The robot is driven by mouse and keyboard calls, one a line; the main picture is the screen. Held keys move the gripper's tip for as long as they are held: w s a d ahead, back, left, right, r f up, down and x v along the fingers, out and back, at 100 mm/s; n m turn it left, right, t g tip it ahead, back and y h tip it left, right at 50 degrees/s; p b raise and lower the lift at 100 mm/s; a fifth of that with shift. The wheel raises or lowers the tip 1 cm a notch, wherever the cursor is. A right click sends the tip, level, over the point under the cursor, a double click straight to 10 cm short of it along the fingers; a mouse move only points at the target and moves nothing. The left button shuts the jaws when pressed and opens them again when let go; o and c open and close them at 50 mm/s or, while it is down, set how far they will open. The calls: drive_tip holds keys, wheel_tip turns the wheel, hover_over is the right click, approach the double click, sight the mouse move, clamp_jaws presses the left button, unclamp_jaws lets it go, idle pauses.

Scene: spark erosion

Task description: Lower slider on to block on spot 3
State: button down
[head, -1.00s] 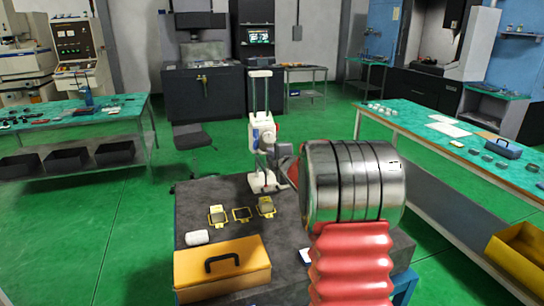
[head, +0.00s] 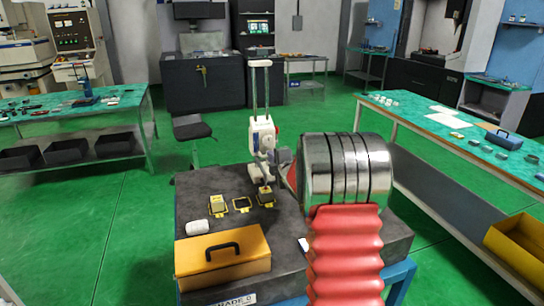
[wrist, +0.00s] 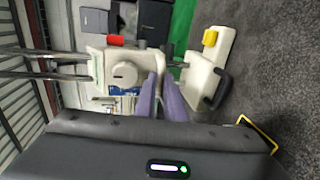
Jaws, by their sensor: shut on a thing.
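The white slider (head: 262,136) sits on two upright posts (head: 260,88) at the back of the bench. In the wrist view, which is turned sideways, the slider (wrist: 118,72) shows a round knob. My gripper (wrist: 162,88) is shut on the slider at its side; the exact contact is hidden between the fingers. In the head view my wrist partly hides the gripper. Three yellow-framed spots lie in front of the stand. A block (head: 218,203) is on the left spot, the middle spot (head: 241,204) looks empty, and a block (head: 265,197) is on the right spot, close below the slider.
A yellow toolbox (head: 222,262) with a black handle and a white roll (head: 196,227) stand at the bench's front left. The bench's left middle is clear.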

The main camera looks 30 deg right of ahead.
drive_tip(key=shift+f, duration=0.45)
drive_tip(key=c, duration=2)
unclamp_jaws()
drive_tip(key=shift+o, duration=0.8)
drive_tip(key=shift+r, duration=0.15)
drive_tip(key=shift+s, duration=0.1)
drive_tip(key=v, duration=1.3)
drive_tip(key=shift+s+a+r, duration=0.2)
